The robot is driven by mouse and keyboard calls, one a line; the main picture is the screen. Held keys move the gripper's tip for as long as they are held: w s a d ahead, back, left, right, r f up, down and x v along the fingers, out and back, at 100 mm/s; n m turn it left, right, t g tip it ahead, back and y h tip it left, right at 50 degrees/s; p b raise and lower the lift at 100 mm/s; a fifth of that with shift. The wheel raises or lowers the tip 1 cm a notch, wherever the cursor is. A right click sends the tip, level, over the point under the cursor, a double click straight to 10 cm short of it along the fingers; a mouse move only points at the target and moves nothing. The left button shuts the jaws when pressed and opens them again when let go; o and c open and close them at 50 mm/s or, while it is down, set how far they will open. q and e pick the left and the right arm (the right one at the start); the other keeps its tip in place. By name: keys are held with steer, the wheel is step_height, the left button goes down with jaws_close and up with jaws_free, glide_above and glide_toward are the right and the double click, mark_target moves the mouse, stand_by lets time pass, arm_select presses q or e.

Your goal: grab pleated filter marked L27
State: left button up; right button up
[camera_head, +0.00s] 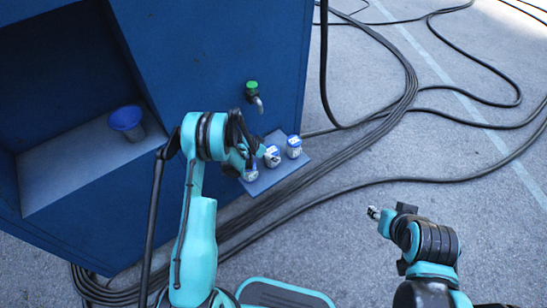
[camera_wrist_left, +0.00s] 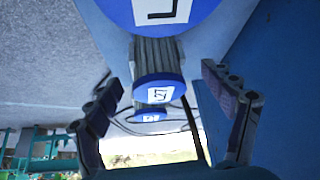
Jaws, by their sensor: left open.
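Three pleated filters with blue caps and white labels stand in a row on a small blue ledge (camera_head: 286,172): a near one (camera_head: 250,174), a middle one (camera_head: 272,158) and a far one (camera_head: 294,146). In the left wrist view, one filter (camera_wrist_left: 160,86) lies between the open fingers of my left gripper (camera_wrist_left: 158,82); its label seems to read L27, but is small. Another filter (camera_wrist_left: 165,10) is cut off at the top edge, and a third (camera_wrist_left: 150,117) shows beyond. In the head view my left gripper (camera_head: 248,152) is over the ledge, partly hidden. My right gripper (camera_head: 374,212) is away from the filters.
A blue cabinet (camera_head: 220,60) rises behind the ledge, with a green-topped tap (camera_head: 253,92) above it. Black cables (camera_head: 400,100) run across the grey ground, which is otherwise open at right.

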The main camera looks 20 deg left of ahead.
arm_select(q)
steer(key=b+x, duration=0.2)
steer(key=x, duration=0.3)
steer(key=shift+d+f+b, duration=0.2)
steer(key=shift+d+b, duration=0.05)
steer(key=shift+b, duration=0.1)
steer(key=shift+r, duration=0.15)
steer(key=c, duration=1.5)
